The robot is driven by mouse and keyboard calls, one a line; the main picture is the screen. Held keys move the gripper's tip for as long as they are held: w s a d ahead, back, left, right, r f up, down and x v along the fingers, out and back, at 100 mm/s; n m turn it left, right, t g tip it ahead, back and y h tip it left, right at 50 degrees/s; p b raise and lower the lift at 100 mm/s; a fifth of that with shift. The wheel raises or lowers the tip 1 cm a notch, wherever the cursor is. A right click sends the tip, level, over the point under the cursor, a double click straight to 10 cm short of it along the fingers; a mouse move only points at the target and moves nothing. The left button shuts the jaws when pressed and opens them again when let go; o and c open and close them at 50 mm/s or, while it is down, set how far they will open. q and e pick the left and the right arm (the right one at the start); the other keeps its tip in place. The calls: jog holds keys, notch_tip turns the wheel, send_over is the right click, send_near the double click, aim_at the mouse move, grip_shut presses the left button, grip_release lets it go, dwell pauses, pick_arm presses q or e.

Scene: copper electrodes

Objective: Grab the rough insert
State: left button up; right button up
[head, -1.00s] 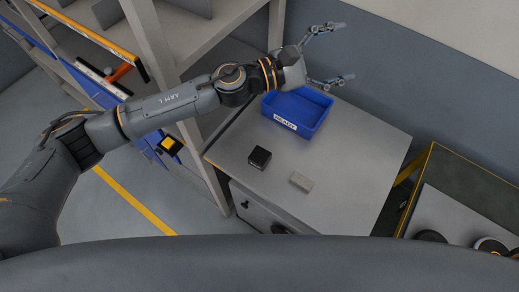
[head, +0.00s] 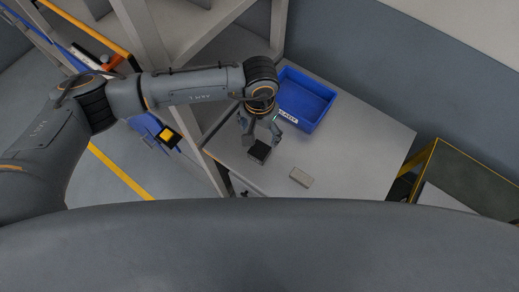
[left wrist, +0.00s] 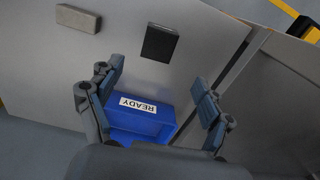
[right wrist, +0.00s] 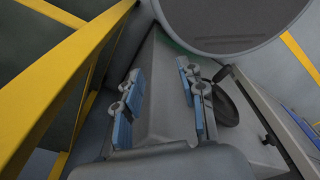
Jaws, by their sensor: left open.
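Two small blocks lie on the grey table: a black one (head: 259,152) and a light grey one (head: 301,177) to its right. I cannot tell for certain which is the rough insert. My left gripper (head: 261,138) is open, close above the black block, with its fingers pointing down. In the left wrist view, the black block (left wrist: 160,43) lies ahead between the directions of the two fingertips (left wrist: 157,76), with nothing held. The grey block (left wrist: 78,18) is off to the left there. My right gripper (right wrist: 160,68) is open and empty, away from the blocks.
A blue bin (head: 305,99) labelled READY stands behind the blocks on the table (head: 358,150). A grey shelf frame (head: 150,45) rises at the table's left. A yellow-edged stand (head: 465,180) is to the right. The table's right part is clear.

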pick_arm(q)
jog(key=b, duration=0.2)
send_over(260, 149)
notch_tip(260, 149, down, 5)
jog(key=shift+s+a+f, duration=0.1)
jog(key=shift+s+f, duration=0.05)
jog(key=shift+f, duration=0.6)
notch_tip(260, 149, down, 6)
jog(key=shift+r+b, duration=0.2)
jog(key=shift+b, duration=0.95)
jog(key=shift+r, duration=0.1)
grip_shut()
jog(key=shift+r, duration=0.1)
